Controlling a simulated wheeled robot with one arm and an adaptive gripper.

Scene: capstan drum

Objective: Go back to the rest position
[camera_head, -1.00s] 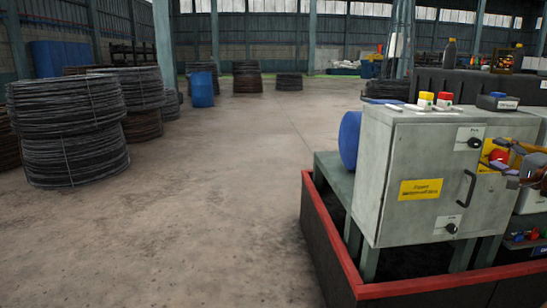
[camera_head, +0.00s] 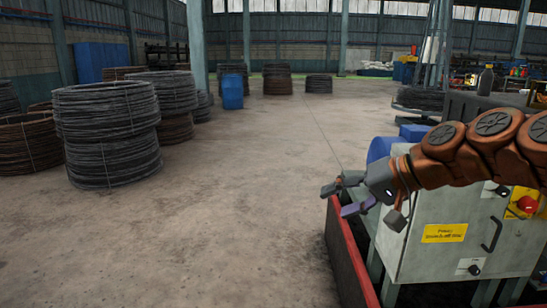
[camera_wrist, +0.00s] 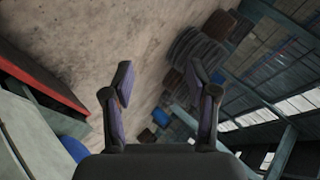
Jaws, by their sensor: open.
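My gripper (camera_head: 340,195) shows in the head view at the right of centre, at the end of my orange-brown arm. It is in the air in front of the grey control cabinet (camera_head: 440,258) and reaches left past the red-rimmed base (camera_head: 350,262). In the wrist view my gripper (camera_wrist: 160,95) has its two fingers apart, with nothing between them but the floor and coils far off. My arm hides the top of the cabinet.
Stacked wire coils (camera_head: 108,133) stand on the left, with a blue barrel (camera_head: 232,92) behind them. Another blue drum (camera_head: 382,148) lies beside the cabinet. The concrete floor (camera_head: 230,220) between the coils and the red-rimmed base is clear.

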